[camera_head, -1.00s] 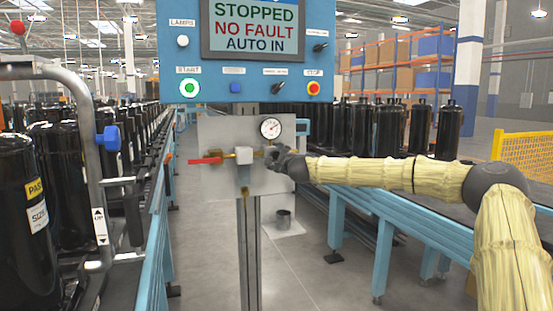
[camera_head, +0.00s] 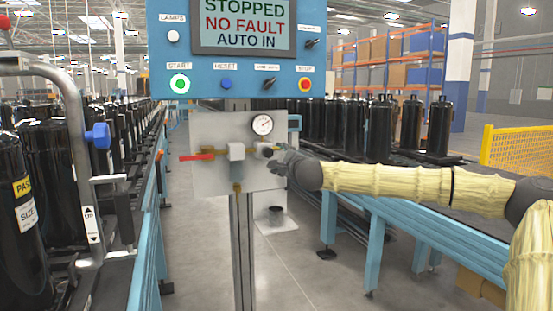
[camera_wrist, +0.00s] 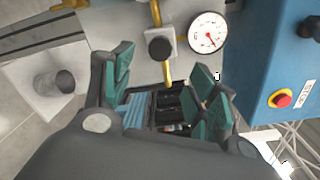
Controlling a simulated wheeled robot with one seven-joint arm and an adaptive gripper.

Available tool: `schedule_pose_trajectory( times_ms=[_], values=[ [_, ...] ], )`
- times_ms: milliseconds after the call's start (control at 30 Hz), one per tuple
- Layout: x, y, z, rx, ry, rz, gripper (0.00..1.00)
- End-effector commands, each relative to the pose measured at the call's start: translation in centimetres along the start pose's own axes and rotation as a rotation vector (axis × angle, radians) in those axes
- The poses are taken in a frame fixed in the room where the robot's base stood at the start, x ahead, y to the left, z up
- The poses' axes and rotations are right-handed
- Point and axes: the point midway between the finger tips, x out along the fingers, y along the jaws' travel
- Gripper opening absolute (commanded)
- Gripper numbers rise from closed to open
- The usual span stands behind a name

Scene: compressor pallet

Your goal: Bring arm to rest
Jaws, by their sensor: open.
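My gripper (camera_head: 284,164) is at the end of my yellow-sleeved arm, in front of the right part of the grey valve plate (camera_head: 212,128). In the wrist view my gripper (camera_wrist: 160,85) is open, its two green-padded fingers apart with nothing held between them. A black knob (camera_wrist: 160,48) and a round gauge (camera_wrist: 208,33) lie beyond the fingertips. The gauge also shows in the head view (camera_head: 262,125). A red lever (camera_head: 197,157) lies horizontal at the plate's left. I cannot tell whether the fingers touch the plate.
The blue control panel (camera_head: 235,88) above reads STOPPED, NO FAULT, AUTO IN, with a lit green START button (camera_head: 180,84) and a red stop button (camera_head: 305,84). Conveyors with black cylinders (camera_head: 438,128) flank both sides. A yellow fence (camera_head: 520,148) stands right. The middle floor is open.

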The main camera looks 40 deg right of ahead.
Motion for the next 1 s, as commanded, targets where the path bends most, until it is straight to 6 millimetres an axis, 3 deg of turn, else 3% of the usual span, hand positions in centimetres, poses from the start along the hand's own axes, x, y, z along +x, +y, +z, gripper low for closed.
schedule_pose_trajectory(
  times_ms=[767, 867, 967, 1000],
  values=[
    [-0.6, 0.4, 0.1, -0.007, -0.001, 0.005, 0.58],
    [-0.5, 2.4, 0.9, -0.047, -0.008, 0.030, 0.58],
    [-0.4, 6.4, 2.2, -0.124, -0.021, 0.081, 0.58],
    [-0.4, 8.6, 2.8, -0.165, -0.028, 0.107, 0.58]
  ],
)
